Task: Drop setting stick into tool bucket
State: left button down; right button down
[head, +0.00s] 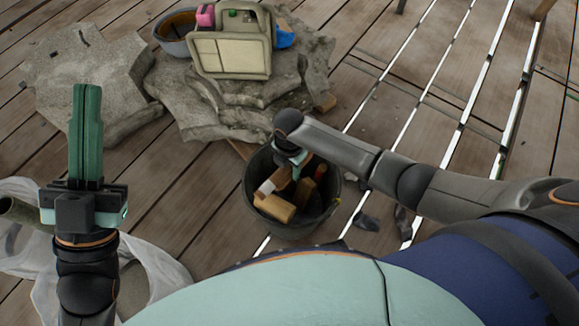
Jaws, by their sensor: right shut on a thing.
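The tool bucket (248,190) is a dark round pail on the plank floor at the middle of the head view. Several tools lie in it, among them a tan wooden block (274,207). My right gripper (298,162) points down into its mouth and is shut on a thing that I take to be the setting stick. A brown wooden piece (281,177) shows beside the fingers; I cannot tell whether it is the held stick. The fingertips are largely hidden. My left gripper (87,135) is at the left, pointing up, with its green fingers together and nothing seen between them.
Broken grey stone slabs (85,80) lie at the back left. A beige case (232,55) and a grey bowl (174,45) stand on the slabs. Whitish sheeting (150,262) lies at the lower left. Bright gaps run between planks on the right.

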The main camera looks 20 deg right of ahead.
aim_at(290, 175)
jog(key=shift+f+b, duration=0.5)
jog(key=shift+f, duration=0.15)
jog(key=shift+f+b, duration=0.7)
jog(key=shift+b, duration=0.05)
jog(key=shift+f+b, duration=0.65)
jog(key=shift+b, duration=0.05)
pick_arm(q)
jog(key=s+f+h, duration=0.1)
jog(key=s+m+h, duration=0.1)
jog(key=shift+d+f+h, duration=0.3)
jog(key=shift+f, duration=0.05)
pick_arm(e)
jog(key=shift+c, duration=1.7)
grip_release()
